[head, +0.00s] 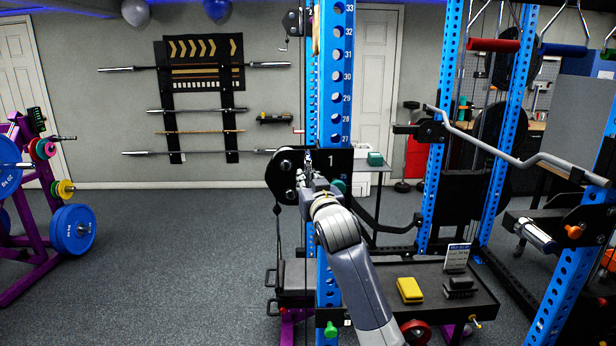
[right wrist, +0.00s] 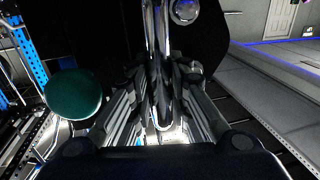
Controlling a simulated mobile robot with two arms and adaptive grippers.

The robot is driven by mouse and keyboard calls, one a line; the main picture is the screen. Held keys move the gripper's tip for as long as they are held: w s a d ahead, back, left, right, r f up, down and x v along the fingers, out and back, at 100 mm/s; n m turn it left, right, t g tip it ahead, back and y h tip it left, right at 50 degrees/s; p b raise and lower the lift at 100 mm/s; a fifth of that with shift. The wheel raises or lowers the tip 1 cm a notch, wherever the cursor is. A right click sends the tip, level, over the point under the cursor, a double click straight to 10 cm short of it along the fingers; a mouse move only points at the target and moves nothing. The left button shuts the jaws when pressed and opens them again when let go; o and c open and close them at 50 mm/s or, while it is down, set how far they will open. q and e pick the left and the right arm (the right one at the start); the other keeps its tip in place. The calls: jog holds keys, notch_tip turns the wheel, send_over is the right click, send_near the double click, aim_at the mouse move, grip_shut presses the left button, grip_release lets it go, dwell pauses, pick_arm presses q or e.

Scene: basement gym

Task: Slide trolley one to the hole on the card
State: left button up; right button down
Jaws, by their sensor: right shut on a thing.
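Trolley one (head: 335,162) is a black plate marked "1" with pulley wheels at its left, on the blue numbered upright (head: 331,80). My left gripper is out of view.
A black bench top (head: 430,280) holds a yellow block (head: 409,290) and a dark block (head: 460,286). Another blue upright with a bent bar (head: 500,152) stands right. A purple plate rack (head: 35,240) is at left. The floor between is clear.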

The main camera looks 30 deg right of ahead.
notch_tip(320, 180, down, 25)
jog(key=b, duration=1.1)
jog(key=shift+r, duration=0.15)
jog(key=c, duration=1.8)
grip_release()
jog(key=shift+r, duration=0.1)
jog(key=shift+s, duration=0.1)
jog(key=v, duration=1.2)
jog(key=shift+r, duration=0.1)
